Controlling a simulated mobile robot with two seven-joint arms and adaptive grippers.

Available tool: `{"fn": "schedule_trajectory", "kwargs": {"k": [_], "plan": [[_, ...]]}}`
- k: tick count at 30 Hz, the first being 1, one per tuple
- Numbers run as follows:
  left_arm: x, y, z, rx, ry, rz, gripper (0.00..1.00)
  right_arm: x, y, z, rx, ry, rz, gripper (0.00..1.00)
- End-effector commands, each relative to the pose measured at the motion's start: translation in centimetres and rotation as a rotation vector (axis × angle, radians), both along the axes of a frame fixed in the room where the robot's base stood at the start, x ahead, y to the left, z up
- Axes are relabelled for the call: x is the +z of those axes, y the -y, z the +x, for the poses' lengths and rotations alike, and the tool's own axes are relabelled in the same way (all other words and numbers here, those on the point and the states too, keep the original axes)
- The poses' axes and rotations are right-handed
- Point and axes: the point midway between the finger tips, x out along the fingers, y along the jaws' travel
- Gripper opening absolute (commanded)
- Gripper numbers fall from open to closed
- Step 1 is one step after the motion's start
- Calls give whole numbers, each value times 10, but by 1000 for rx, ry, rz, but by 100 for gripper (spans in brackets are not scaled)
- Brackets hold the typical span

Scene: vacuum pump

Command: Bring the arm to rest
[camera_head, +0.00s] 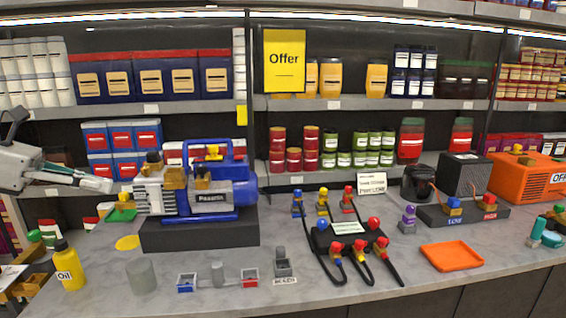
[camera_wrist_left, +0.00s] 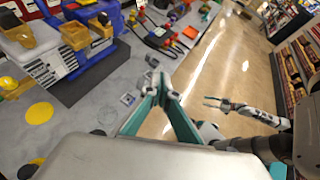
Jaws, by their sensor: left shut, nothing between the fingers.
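My left gripper (camera_head: 106,186) comes in from the left in the head view, in front of the shelf and just left of the blue-and-grey vacuum pump (camera_head: 208,198). It is shut and empty. In the left wrist view its teal fingers (camera_wrist_left: 160,88) meet at the tips over the counter's front edge. The pump also shows at the upper left there (camera_wrist_left: 50,57). My right gripper (camera_wrist_left: 210,102) shows small over the floor in the left wrist view, apart from everything; its jaw state is unclear. It is not in the head view.
The pump stands on a dark block (camera_head: 200,233). A yellow oil bottle (camera_head: 69,267) and a grey cylinder (camera_head: 141,276) stand at the front left. A black gauge manifold with hoses (camera_head: 348,229) and an orange tray (camera_head: 452,256) lie to the right. Stocked shelves (camera_head: 200,105) stand behind.

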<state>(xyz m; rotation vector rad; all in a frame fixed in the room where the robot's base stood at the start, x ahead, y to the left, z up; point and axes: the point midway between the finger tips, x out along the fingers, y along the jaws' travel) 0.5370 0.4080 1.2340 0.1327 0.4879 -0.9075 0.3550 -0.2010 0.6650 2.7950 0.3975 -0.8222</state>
Motion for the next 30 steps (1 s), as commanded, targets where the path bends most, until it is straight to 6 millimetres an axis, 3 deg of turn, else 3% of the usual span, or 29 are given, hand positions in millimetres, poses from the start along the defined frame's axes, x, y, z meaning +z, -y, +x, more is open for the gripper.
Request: {"fn": "schedule_trajectory", "kwargs": {"k": [8,12,17,20,25,30], "plan": [[-64,85,24,-31,-157,-368,0,4,1,8,-1,13,-1,40],[-107,130,33,11,-305,-654,0,2,1,5,-1,8,-1,40],[-163,163,38,141,-527,-1023,0,-2,1,1,0,0,-2,40],[-205,173,37,265,-679,-1248,0,-2,1,1,-1,-1,-2,40],[-297,178,21,547,-953,-1610,0,-2,1,1,-1,-2,-2,40],[-402,180,-24,906,-1216,-1920,0,-2,1,1,1,-1,-2,40]]}}
